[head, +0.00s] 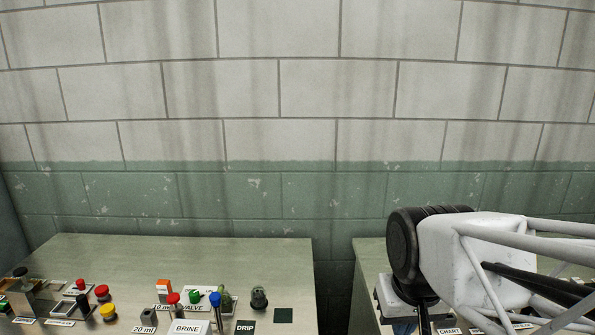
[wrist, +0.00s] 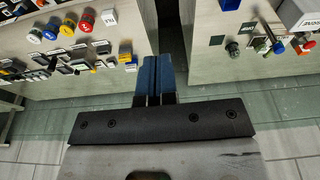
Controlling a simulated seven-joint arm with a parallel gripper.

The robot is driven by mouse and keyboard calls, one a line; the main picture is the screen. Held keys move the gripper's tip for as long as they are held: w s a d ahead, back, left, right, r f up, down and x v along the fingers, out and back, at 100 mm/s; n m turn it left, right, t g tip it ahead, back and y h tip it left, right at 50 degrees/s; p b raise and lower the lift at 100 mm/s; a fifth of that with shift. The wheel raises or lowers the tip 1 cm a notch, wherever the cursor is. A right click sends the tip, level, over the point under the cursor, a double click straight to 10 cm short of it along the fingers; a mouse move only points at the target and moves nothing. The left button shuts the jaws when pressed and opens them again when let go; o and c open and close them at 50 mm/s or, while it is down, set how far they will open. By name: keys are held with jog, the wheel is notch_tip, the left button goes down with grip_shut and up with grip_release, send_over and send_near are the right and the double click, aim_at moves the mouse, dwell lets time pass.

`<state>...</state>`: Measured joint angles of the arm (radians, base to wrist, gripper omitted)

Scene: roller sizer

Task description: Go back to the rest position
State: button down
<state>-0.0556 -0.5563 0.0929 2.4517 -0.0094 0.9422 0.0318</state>
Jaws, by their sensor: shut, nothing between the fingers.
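My gripper (wrist: 152,75) shows in the wrist view as two blue fingers side by side, pressed together with nothing between them. They appear over the dark gap between two pale control benches and touch no control that I can see. In the head view my arm reaches in from the right over the right bench (head: 362,262); the fingers cannot be made out clearly there.
The left bench (head: 120,250) in the head view carries several coloured knobs, buttons and labels, including a DRIP label (head: 245,327). A block wall (head: 280,90) stands behind.

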jog(key=shift+m, duration=0.3)
jog(key=s, duration=0.1)
jog(key=s+d+f, duration=0.1)
jog(key=s, duration=0.1)
jog(key=s+d, duration=0.1)
jog(key=shift+s+d+f, duration=0.1)
jog(key=shift+s+f, duration=0.1)
jog(key=shift+s, duration=0.1)
dwell(0.4)
jog(key=w+a+r+n+g, duration=0.1)
jog(key=w+a+r+n, duration=0.15)
jog(key=w+a, duration=1.95)
jog(key=w+a+f+n, duration=0.1)
jog(key=w+a+f, duration=0.3)
jog(key=a, duration=0.6)
jog(key=w+a+f+n+g, duration=0.1)
jog(key=w+a+f, duration=0.3)
jog(key=a, duration=0.7)
jog(key=w+a+f+n, duration=0.1)
jog(key=w+a+f, duration=0.3)
jog(key=a, duration=0.7)
jog(key=shift+f+n, duration=0.35)
jog(key=shift+f, duration=0.6)
jog(key=shift+f, duration=0.1)
